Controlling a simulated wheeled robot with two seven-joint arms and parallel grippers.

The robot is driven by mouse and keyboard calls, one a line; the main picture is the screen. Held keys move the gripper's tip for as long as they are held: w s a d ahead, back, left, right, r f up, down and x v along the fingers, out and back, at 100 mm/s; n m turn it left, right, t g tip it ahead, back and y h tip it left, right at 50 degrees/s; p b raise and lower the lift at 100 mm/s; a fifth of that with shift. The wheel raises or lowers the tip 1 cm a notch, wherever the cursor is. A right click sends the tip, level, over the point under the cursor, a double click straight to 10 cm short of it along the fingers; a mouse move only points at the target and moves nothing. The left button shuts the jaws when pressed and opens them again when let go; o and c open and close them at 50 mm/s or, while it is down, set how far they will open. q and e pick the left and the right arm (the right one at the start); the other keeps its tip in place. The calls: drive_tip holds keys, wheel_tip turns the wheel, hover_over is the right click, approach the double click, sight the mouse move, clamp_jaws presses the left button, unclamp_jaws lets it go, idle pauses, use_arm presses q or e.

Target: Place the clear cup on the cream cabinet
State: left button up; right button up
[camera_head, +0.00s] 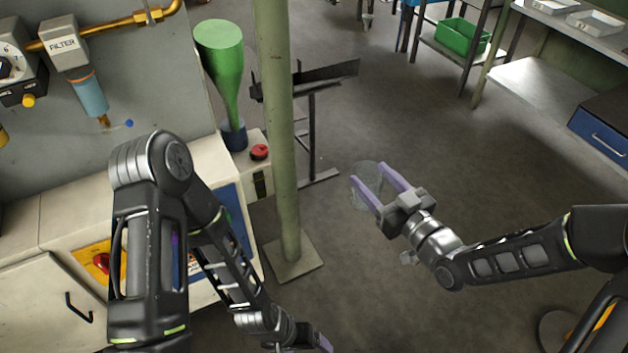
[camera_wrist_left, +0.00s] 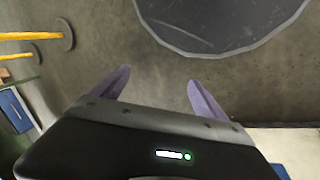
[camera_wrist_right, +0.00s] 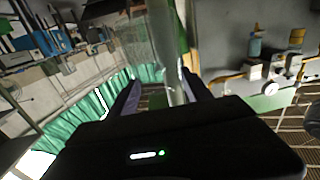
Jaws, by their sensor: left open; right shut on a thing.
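The clear cup (camera_head: 366,190) is see-through and hard to make out. It is between the purple fingers of my right gripper (camera_head: 368,180), which is shut on it and holds it over the open floor. In the right wrist view the clear cup (camera_wrist_right: 150,45) shows faintly beyond the fingers. The cream cabinet (camera_head: 60,215) stands along the wall at the left, partly hidden behind my left arm. My left gripper (camera_wrist_left: 158,84) is open and empty in the left wrist view. In the head view only a bit of it shows at the bottom edge.
A green pole (camera_head: 280,130) on a square foot stands between the cabinet and the right gripper. A green funnel-shaped thing (camera_head: 221,55) and a red button (camera_head: 259,152) are at the cabinet's right end. A blue-drawer bench (camera_head: 600,130) is far right. The middle floor is clear.

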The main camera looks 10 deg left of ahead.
drive_tip(key=w+d+f+m+t+h, duration=0.1)
drive_tip(key=w+d+m+t+h, duration=0.1)
drive_tip(key=d+h, duration=0.4)
drive_tip(key=w+d+m+t+h, duration=0.2)
drive_tip(key=w+d+m+h, duration=0.2)
drive_tip(key=d, duration=0.7)
drive_tip(key=shift+d+f+m+h, duration=0.2)
drive_tip(key=shift+f+m+h, duration=0.2)
drive_tip(key=shift+m+h, duration=0.6)
